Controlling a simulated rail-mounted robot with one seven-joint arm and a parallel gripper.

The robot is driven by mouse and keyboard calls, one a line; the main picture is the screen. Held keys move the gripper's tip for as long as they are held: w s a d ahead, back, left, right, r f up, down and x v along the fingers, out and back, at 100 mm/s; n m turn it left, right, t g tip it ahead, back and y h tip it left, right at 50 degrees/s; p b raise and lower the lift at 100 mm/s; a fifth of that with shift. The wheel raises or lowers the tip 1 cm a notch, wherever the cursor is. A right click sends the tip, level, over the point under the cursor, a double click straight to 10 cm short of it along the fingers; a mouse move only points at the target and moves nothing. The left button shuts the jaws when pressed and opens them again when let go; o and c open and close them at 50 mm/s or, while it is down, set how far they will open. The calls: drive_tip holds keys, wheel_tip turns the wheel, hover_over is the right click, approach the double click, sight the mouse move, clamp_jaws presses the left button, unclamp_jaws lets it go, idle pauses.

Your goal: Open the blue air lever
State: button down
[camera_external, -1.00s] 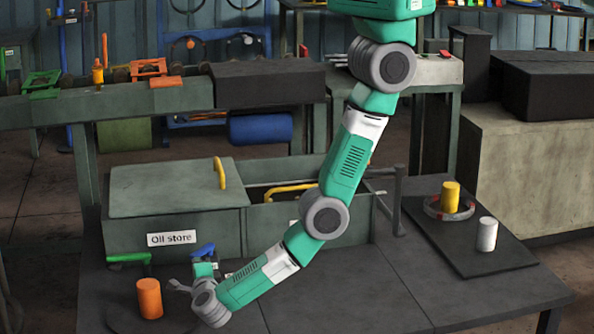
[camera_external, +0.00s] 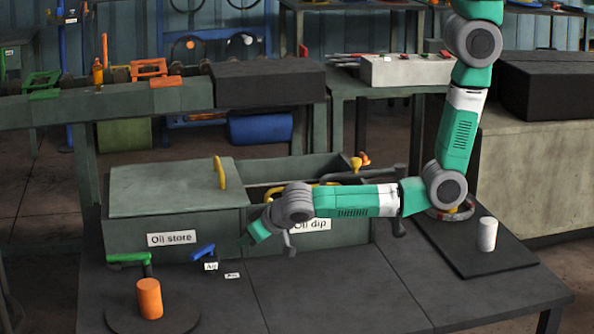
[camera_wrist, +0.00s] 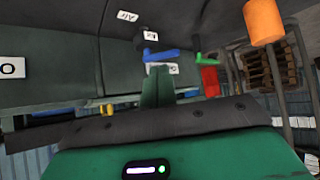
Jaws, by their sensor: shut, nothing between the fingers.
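The blue air lever (camera_external: 203,252) sticks out at the front of the oil store, above small white "Air" labels (camera_external: 211,267). In the wrist view the blue lever (camera_wrist: 160,55) lies just beyond my fingertips. My gripper (camera_external: 251,240) is to the right of the lever in the external view, apart from it, in front of the bins. In the wrist view its green fingers (camera_wrist: 157,88) are together, with nothing between them. Whether the lever has turned is hard to tell.
A green lever (camera_external: 128,258) stands left of the blue one. An orange cylinder (camera_external: 149,298) stands on a round dark plate at front left. The oil store (camera_external: 150,215) and oil dip (camera_external: 335,235) bins are behind. The table's front middle is clear.

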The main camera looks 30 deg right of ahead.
sight(202, 254)
drive_tip(key=b+x, duration=0.6)
drive_tip(key=x, duration=0.5)
drive_tip(key=shift+s+a+f, duration=0.1)
drive_tip(key=shift+s+a, duration=0.05)
drive_tip(key=shift+a, duration=0.05)
drive_tip(key=shift+w+a+r+b, duration=0.1)
drive_tip(key=shift+w+a+b, duration=0.15)
drive_tip(key=shift+w, duration=0.3)
drive_tip(key=shift+w+a+r+b, duration=0.15)
drive_tip(key=shift+w+a, duration=0.15)
drive_tip(key=shift+w, duration=0.3)
drive_tip(key=shift+w+a+r, duration=0.1)
drive_tip(key=shift+w+a, duration=0.1)
drive_tip(key=shift+w, duration=0.25)
drive_tip(key=shift+s+d, duration=0.15)
